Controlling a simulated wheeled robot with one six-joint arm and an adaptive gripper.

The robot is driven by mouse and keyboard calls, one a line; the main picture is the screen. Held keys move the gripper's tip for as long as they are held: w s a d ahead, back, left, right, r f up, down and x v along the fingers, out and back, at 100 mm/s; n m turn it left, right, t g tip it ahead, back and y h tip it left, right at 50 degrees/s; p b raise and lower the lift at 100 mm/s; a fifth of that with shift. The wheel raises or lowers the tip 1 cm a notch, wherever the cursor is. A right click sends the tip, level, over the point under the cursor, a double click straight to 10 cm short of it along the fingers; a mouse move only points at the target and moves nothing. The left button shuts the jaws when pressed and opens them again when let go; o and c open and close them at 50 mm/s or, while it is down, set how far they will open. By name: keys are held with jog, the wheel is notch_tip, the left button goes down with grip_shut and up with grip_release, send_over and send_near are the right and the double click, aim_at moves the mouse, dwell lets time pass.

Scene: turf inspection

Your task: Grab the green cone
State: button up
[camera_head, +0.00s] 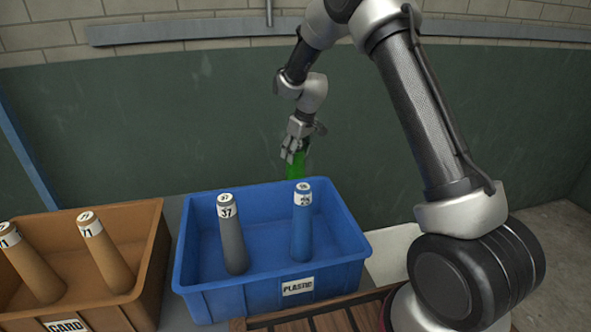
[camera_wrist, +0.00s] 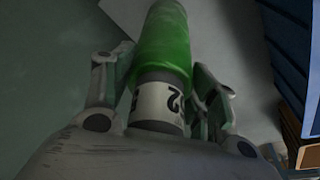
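The green cone (camera_head: 295,166) shows behind the back rim of the blue bin, just under my gripper (camera_head: 291,150). Its lower part is hidden by the bin. In the wrist view the green cone (camera_wrist: 162,48) runs up between the two fingers of my gripper (camera_wrist: 157,80), its white numbered band nearest the palm. The fingers lie close against both sides of the cone, and my gripper looks shut on it. I cannot tell whether its base rests on a surface.
The blue bin (camera_head: 235,291), labelled PLASTIC, holds a grey cone (camera_head: 233,247) and a blue cone (camera_head: 301,232). At left, a brown bin (camera_head: 157,225), labelled CARD, holds two brown cones. A green wall (camera_head: 150,120) stands behind. A slatted wooden crate (camera_head: 300,318) is in front.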

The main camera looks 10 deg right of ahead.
jog(key=c, duration=0.7)
jog(key=shift+c, duration=0.2)
